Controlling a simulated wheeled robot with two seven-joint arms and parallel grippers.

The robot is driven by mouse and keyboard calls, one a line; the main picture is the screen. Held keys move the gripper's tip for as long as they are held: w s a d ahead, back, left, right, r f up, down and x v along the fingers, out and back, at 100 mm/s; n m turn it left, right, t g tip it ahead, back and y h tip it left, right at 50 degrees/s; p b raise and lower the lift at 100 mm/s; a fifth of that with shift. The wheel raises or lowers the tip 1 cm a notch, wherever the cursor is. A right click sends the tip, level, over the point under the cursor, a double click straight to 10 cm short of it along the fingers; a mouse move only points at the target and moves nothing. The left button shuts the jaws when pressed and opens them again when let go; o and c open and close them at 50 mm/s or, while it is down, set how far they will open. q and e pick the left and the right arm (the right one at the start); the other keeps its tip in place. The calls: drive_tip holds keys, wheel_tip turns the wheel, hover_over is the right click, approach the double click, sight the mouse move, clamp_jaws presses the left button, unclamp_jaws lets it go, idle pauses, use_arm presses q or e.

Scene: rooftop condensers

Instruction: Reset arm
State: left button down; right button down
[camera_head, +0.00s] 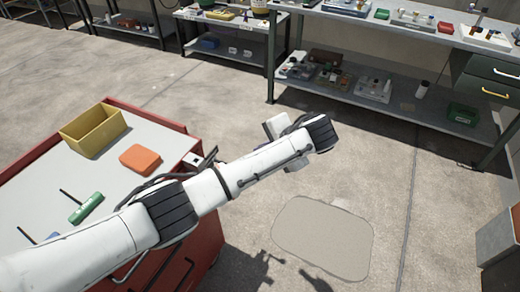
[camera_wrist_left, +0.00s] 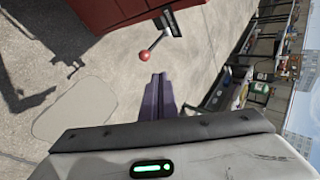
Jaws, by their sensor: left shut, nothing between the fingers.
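My left arm (camera_head: 265,165) comes in from the left over a red cart (camera_head: 160,113), bends at its dark joint (camera_head: 320,132), and folds back. My left gripper (camera_wrist_left: 158,80) shows in the left wrist view with its dark fingers together and empty. In the head view its fingertips are hidden behind the arm. A thin rod with a red ball (camera_wrist_left: 145,57) on its end sticks out from a dark plate near the red cart in the wrist view, a little beyond the fingertips in the picture. I cannot tell the distance. The ball and gripper look apart.
The cart top holds a yellow bin (camera_head: 93,130), an orange block (camera_head: 140,159) and a green-handled tool (camera_head: 86,208). A long workbench (camera_head: 385,85) with shelves of parts stands at the back right. A grey box (camera_head: 500,245) is at the right edge. The concrete floor between is clear.

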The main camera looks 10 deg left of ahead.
use_arm(q)
drive_tip(key=shift+f, duration=0.1)
drive_tip(key=s+d+f+n+g+h, duration=0.1)
drive_tip(key=s+d+f+h, duration=0.15)
drive_tip(key=s+f, duration=0.45)
drive_tip(key=s+d+f+n+g+h, duration=0.1)
drive_tip(key=s+f+h, duration=0.3)
drive_tip(key=s, duration=0.6)
drive_tip(key=s+a+r+n, duration=0.2)
drive_tip(key=s+a+r, duration=0.1)
drive_tip(key=s+a, duration=0.5)
drive_tip(key=s+a+r+n, duration=0.2)
drive_tip(key=s+a, duration=0.4)
drive_tip(key=s, duration=0.5)
drive_tip(key=w+d+f+t+h, duration=0.1)
drive_tip(key=w+d+f+t, duration=0.1)
drive_tip(key=f, duration=0.4)
drive_tip(key=w+d+f+t+h, duration=0.1)
drive_tip(key=w+d+f+t, duration=0.1)
drive_tip(key=f, duration=0.4)
drive_tip(key=shift+w+d+f+t+h, duration=0.2)
drive_tip(key=shift+d+f+t+h, duration=0.15)
drive_tip(key=shift+d+t, duration=0.35)
